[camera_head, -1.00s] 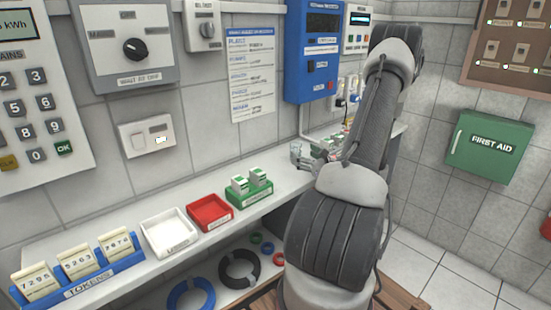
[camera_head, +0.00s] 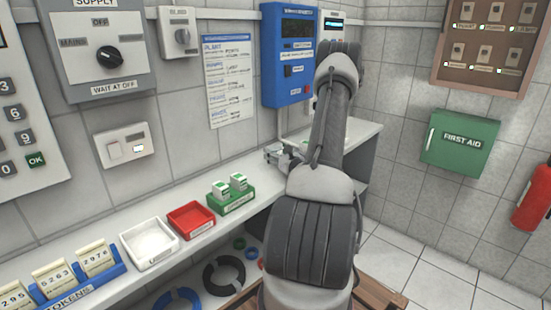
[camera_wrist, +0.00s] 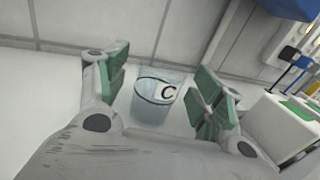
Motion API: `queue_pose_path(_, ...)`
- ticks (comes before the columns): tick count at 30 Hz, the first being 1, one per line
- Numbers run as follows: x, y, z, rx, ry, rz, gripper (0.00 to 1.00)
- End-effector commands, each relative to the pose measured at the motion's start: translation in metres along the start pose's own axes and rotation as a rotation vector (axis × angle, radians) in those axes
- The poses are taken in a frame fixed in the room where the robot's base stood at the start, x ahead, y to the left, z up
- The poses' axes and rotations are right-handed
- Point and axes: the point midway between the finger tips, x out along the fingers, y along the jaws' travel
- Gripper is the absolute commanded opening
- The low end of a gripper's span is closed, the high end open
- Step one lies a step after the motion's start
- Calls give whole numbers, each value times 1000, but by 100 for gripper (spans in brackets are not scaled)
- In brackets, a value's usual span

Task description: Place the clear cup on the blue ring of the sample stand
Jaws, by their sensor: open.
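The fingers are spread, with a visible space on each side of the cup. In the head view my gripper (camera_head: 280,154) is low over the counter, left of my arm; the cup cannot be made out there. I cannot make out the sample stand or its blue ring; my arm hides part of the counter's far end.
A white box with a green pad (camera_wrist: 290,108) is close to the right finger in the wrist view. A green holder (camera_head: 232,203), red tray (camera_head: 190,220) and white tray (camera_head: 148,245) stand nearer on the counter. The tiled wall (camera_wrist: 75,28) runs behind the cup.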

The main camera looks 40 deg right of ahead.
Motion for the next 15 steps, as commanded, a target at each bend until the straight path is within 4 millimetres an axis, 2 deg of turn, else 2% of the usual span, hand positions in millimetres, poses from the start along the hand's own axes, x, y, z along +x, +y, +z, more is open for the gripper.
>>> queue_pose_path(3, 9, 0, 0, 0, 1, 0, 67)
queue_pose_path(8, 9, 0, 0, 0, 1, -1, 67)
queue_pose_path(12, 8, 0, 0, 0, 1, -1, 42)
queue_pose_path(15, 8, 0, 0, 0, 1, -1, 28)
